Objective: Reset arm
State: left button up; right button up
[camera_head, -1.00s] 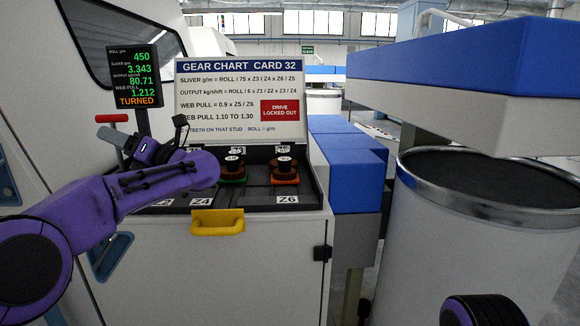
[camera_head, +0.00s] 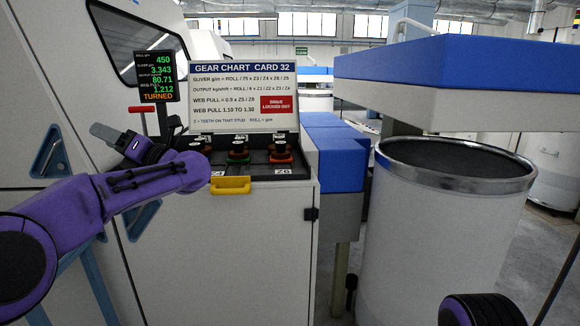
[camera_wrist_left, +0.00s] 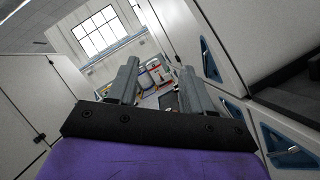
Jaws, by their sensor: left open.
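My left arm comes in from the left, and its gripper (camera_head: 104,132) is raised in front of the white machine, left of the gear tray. In the left wrist view the two grey fingers of that gripper (camera_wrist_left: 158,76) stand apart with nothing between them. The gear tray (camera_head: 262,172) holds dark gears on studs, with green and orange-red bases; my arm hides its left end. Only a purple and black piece of my right arm shows at the bottom right, and its gripper is out of view.
A gear chart board (camera_head: 245,95) stands behind the tray, beside a green-lettered display (camera_head: 156,78). A yellow handle (camera_head: 231,186) projects from the cabinet front (camera_head: 225,250). At right are a blue-topped overhang (camera_head: 450,75) and a large white can (camera_head: 430,235).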

pick_arm(q)
jog(key=w+d+f+m+t+h, duration=0.2)
jog(key=w+d+f+m+t, duration=0.25)
jog(key=f+m+t, duration=0.4)
jog(key=d+f+m+t+h, duration=0.2)
jog(key=f+m+h, duration=0.3)
jog(key=f+m, duration=0.4)
jog(key=d+f+m+t+h, duration=0.2)
jog(key=f+m+h, duration=0.2)
jog(key=f+m, duration=0.5)
jog(key=s+d+f+m+g+h, duration=0.1)
jog(key=s+f+m+h, duration=0.15)
jog(key=f, duration=0.55)
jog(key=s+f+m+g+h, duration=0.15)
jog(key=s+f, duration=0.25)
jog(key=f, duration=0.4)
jog(key=s+f+m+g+h, duration=0.3)
jog(key=s+f+m+g, duration=0.15)
jog(key=s+f, duration=1.15)
jog(key=s+f+g, duration=0.3)
jog(key=s, duration=0.9)
jog(key=s+a+f+m+g, duration=0.1)
jog(key=s+f+g, duration=0.2)
jog(key=s, duration=0.9)
jog(key=shift+s+a+m, duration=0.2)
jog(key=shift+a+m, duration=0.1)
jog(key=shift+g, duration=0.25)
